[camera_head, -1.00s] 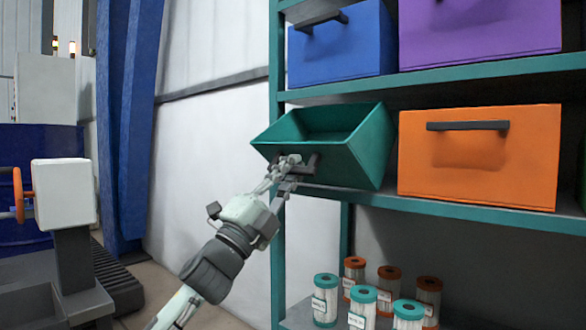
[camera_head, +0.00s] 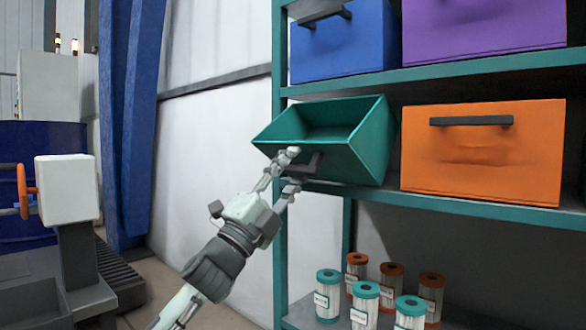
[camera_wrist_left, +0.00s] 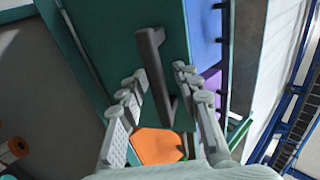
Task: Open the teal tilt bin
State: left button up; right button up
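The teal tilt bin (camera_head: 352,164) sits at the left end of the middle shelf, tipped forward with its top open and its inside showing. Its dark handle (camera_head: 316,162) is on the front face. My left gripper (camera_head: 293,169) is at that front face with its fingers spread apart. In the left wrist view the open fingers (camera_wrist_left: 160,78) stand on either side of the dark handle (camera_wrist_left: 150,50), not closed on it. The teal front (camera_wrist_left: 105,45) fills the upper left there. My right gripper is in neither view.
An orange bin (camera_head: 480,165) stands right of the teal one. Blue (camera_head: 345,52) and purple (camera_head: 480,30) bins are on the shelf above. Several filter cartridges (camera_head: 328,296) stand on the lower shelf. A white machine with an orange wheel (camera_head: 68,190) is at the left.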

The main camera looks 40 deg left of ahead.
pick_arm(q)
jog(key=v, duration=1.2)
dwell(0.3)
